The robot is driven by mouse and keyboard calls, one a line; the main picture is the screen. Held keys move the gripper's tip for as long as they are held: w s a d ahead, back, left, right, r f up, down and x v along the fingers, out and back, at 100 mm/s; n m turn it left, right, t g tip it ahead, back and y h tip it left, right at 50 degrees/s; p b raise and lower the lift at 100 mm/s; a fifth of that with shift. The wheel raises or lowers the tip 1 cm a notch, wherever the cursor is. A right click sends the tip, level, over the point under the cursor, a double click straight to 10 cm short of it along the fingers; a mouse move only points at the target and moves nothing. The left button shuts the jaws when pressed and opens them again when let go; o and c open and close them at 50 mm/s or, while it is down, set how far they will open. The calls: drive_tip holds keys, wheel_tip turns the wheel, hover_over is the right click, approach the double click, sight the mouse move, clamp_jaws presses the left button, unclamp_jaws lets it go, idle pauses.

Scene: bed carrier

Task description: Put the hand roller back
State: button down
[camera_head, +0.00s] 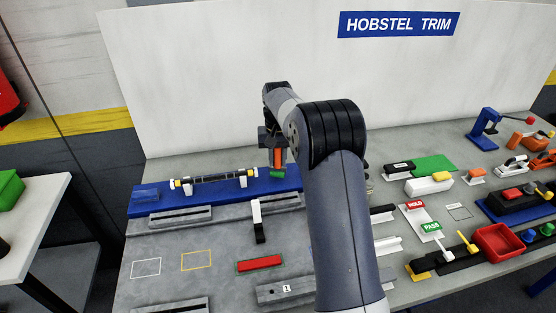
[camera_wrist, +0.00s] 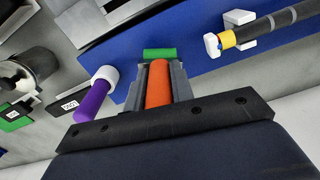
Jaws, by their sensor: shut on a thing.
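The hand roller has an orange handle (camera_head: 278,158) and a green end (camera_head: 277,173). My gripper (camera_head: 273,157) points down over the right part of the blue base (camera_head: 225,194) and is shut on the orange handle. In the wrist view the handle (camera_wrist: 158,85) lies between the two grey fingers, with the green end (camera_wrist: 160,54) beyond their tips, against the blue background. I cannot tell whether the green end touches the base. No clearly marked place for the roller can be told.
A dark rod (camera_head: 212,180) with yellow bands rests on white supports left of my gripper. A purple cylinder (camera_wrist: 92,108) with a white cap is close left in the wrist view. A white-and-black tool (camera_head: 257,213) and a red block (camera_head: 260,264) are nearer. Outlined spots (camera_head: 197,260) are bare.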

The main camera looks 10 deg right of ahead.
drive_tip(key=shift+f, duration=0.5)
drive_tip(key=shift+f, duration=0.1)
drive_tip(key=c, duration=1.2)
unclamp_jaws()
drive_tip(key=shift+f, duration=0.1)
wheel_tip(320, 180, up, 12)
drive_tip(key=shift+r, duration=0.2)
drive_tip(key=shift+f, duration=4.2)
